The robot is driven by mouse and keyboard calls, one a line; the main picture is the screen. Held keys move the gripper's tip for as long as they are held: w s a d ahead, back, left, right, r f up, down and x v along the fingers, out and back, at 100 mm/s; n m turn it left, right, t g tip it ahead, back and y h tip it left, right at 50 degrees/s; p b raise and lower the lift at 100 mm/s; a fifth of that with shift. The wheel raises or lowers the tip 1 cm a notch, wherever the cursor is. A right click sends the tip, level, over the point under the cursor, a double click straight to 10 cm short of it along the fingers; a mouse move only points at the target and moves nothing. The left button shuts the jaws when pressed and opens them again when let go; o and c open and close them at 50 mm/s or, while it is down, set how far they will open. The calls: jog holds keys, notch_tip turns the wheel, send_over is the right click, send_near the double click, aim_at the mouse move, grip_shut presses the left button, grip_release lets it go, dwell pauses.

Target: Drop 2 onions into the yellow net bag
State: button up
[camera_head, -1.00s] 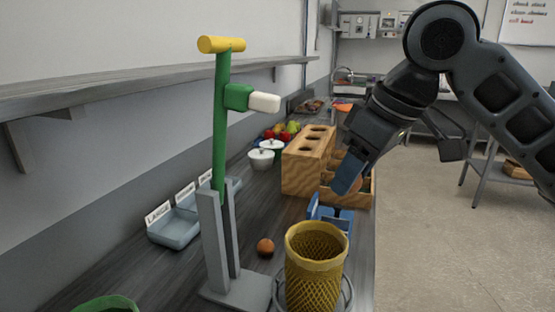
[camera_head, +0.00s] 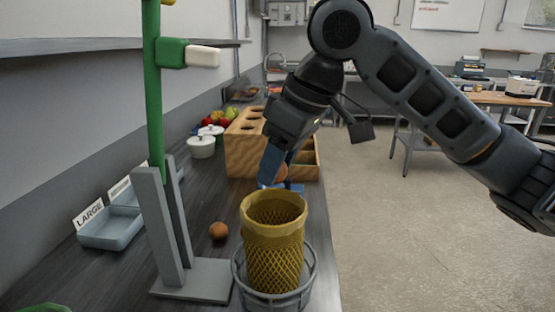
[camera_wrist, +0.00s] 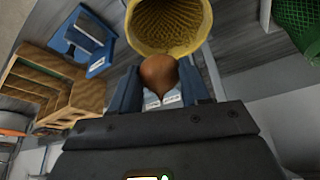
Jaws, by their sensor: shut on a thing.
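The yellow net bag (camera_head: 274,245) stands upright with its mouth open in a grey ring holder (camera_head: 316,268) on the counter. It also shows at the top of the wrist view (camera_wrist: 168,22). My gripper (camera_head: 272,172) is shut on a brown onion (camera_wrist: 158,74), which sits between the two blue fingers (camera_wrist: 160,88) in the wrist view. In the head view the gripper is just behind and above the bag's rim, and the held onion (camera_head: 281,172) is partly hidden by a finger. Another onion (camera_head: 218,231) lies on the counter left of the bag.
A green and grey stand (camera_head: 160,150) rises left of the bag. A wooden box with holes (camera_head: 243,150) and a blue device (camera_wrist: 85,40) are behind it. Grey trays (camera_head: 110,228), one labelled LARGE, lie at the left. A green net (camera_wrist: 300,25) shows in the wrist view.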

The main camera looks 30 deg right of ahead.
jog(key=shift+f, duration=0.1)
jog(key=o, duration=1.1)
jog(key=v, duration=0.7)
jog(key=shift+s+r, duration=0.2)
jog(key=shift+r, duration=0.15)
jog(key=shift+d, duration=0.15)
